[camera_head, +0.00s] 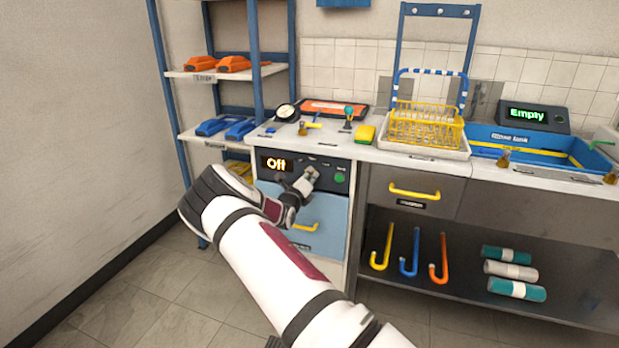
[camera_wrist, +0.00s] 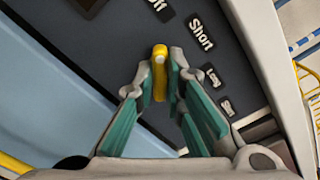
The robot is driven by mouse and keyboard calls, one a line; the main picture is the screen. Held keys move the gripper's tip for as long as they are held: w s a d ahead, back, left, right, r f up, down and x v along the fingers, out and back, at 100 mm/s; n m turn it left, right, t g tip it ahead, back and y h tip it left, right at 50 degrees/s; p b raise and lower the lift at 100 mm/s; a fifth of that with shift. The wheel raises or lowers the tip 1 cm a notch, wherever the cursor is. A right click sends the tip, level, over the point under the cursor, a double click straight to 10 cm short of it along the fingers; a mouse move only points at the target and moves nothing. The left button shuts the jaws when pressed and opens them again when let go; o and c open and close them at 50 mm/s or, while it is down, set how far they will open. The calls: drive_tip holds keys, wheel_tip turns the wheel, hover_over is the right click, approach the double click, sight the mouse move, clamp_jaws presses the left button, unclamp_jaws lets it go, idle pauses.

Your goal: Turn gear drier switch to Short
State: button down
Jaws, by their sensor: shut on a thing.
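The gear drier is the unit with a dark control panel (camera_head: 327,172) and a light blue front below it. Its lit display (camera_head: 277,164) reads "Off". In the wrist view, a yellow switch handle (camera_wrist: 159,58) sits between the fingertips of my gripper (camera_wrist: 160,76), which is shut on it. The handle points roughly up the picture, toward the label ending "ff" (camera_wrist: 158,8). The label "Short" (camera_wrist: 201,33) lies to its upper right, with "Long" (camera_wrist: 212,77) and a smaller label below. In the head view, my gripper (camera_head: 309,178) hides the switch.
A green button (camera_head: 339,178) is on the panel right of my gripper. The drier's yellow handle (camera_head: 304,226) is below. A blue shelf rack (camera_head: 170,95) stands left.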

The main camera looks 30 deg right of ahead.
drive_tip(key=shift+m+p, duration=3.05)
drive_tip(key=shift+m, duration=1.75)
drive_tip(key=c, duration=1.7)
unclamp_jaws()
drive_tip(key=shift+o, duration=0.2)
drive_tip(key=shift+a, duration=0.1)
drive_tip(key=v, duration=1.2)
